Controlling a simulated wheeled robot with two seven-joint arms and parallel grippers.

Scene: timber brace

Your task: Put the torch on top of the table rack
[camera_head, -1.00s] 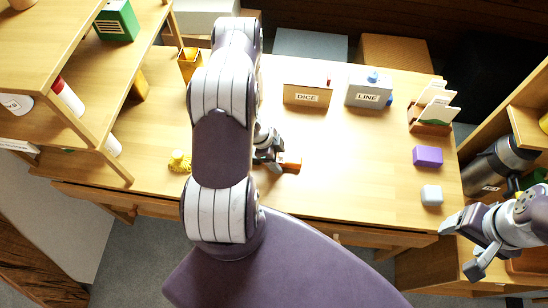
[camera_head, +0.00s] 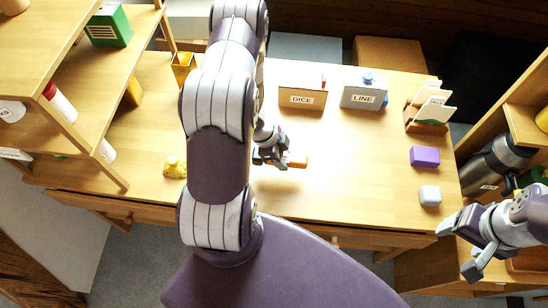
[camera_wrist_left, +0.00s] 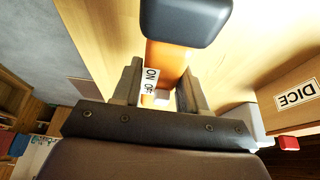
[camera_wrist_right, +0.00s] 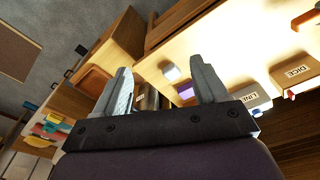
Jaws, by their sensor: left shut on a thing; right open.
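The torch (camera_head: 298,162) has an orange body and a dark blue-grey head; its body with an ON/OFF label shows in the left wrist view (camera_wrist_left: 168,58). My left gripper (camera_head: 282,161) is shut on the torch and holds it a little above the table, with a shadow beneath. The wooden table rack (camera_head: 88,112) stands at the left of the table (camera_head: 340,185), its top board (camera_head: 35,45) at the upper left. My right gripper (camera_head: 457,250) is open and empty beyond the table's right front corner.
On the rack's shelves are a green box (camera_head: 109,25) and a white bottle with a red cap (camera_head: 60,101). A yellow object (camera_head: 174,167) lies near the rack. DICE (camera_head: 302,98) and LINE (camera_head: 363,97) boxes stand at the back. A purple block (camera_head: 424,156) sits at right.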

